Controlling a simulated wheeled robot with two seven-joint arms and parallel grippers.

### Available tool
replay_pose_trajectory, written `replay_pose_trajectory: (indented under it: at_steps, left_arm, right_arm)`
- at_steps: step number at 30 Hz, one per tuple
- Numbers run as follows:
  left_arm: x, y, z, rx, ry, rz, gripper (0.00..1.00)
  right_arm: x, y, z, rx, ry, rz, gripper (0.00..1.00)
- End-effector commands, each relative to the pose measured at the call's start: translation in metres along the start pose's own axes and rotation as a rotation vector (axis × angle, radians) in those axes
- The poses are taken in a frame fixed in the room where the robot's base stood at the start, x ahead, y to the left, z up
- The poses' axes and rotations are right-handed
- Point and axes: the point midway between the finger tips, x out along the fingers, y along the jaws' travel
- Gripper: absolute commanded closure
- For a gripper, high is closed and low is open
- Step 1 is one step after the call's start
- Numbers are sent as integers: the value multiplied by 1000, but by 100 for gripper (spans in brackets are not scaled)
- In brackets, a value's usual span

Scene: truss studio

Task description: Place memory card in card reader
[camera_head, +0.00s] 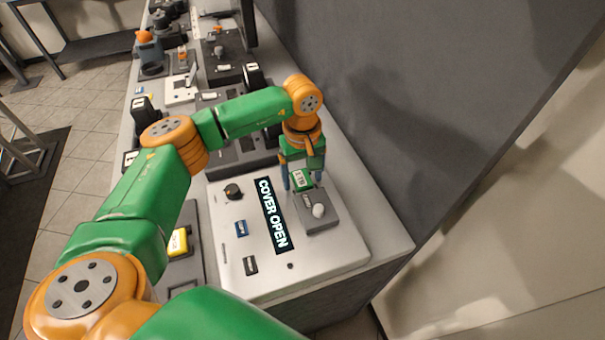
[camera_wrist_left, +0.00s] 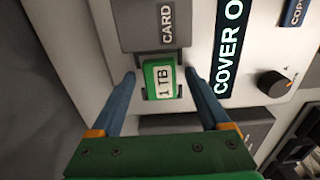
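The memory card is a green block with a white "1 TB" label (camera_wrist_left: 162,80); it also shows in the head view (camera_head: 301,180). The card reader is a grey block marked "CARD" (camera_wrist_left: 140,38), on the white panel in the head view (camera_head: 328,212). The card lies at the reader's edge, in line with its dark slot; I cannot tell how far in it sits. My left gripper (camera_head: 302,183) is open, pointing down, with one blue finger on each side of the card. Gaps show between fingers and card in the left wrist view (camera_wrist_left: 160,74). My right gripper is not in view.
A display reading "COVER OPEN" (camera_head: 271,215) lies beside the reader. A dark wall (camera_head: 400,120) rises to the right. Other equipment fills the bench behind.

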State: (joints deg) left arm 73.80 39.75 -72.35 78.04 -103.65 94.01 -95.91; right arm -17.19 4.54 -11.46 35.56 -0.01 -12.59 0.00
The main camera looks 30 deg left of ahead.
Motion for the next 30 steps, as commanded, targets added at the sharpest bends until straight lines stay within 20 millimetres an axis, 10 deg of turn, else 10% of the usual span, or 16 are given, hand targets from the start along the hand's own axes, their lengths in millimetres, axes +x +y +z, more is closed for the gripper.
replay_pose_trajectory:
  at_steps: [11, 21, 30]
  left_arm:
    - [-12, 1, -1, 0, 2, 4, 21]
    - [-97, 1, 0, 1, 2, 4, 21]
    - [-124, 0, 0, 1, 0, 1, 21]
  right_arm:
    - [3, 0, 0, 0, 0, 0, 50]
    - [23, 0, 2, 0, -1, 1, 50]
    - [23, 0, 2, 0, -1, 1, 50]
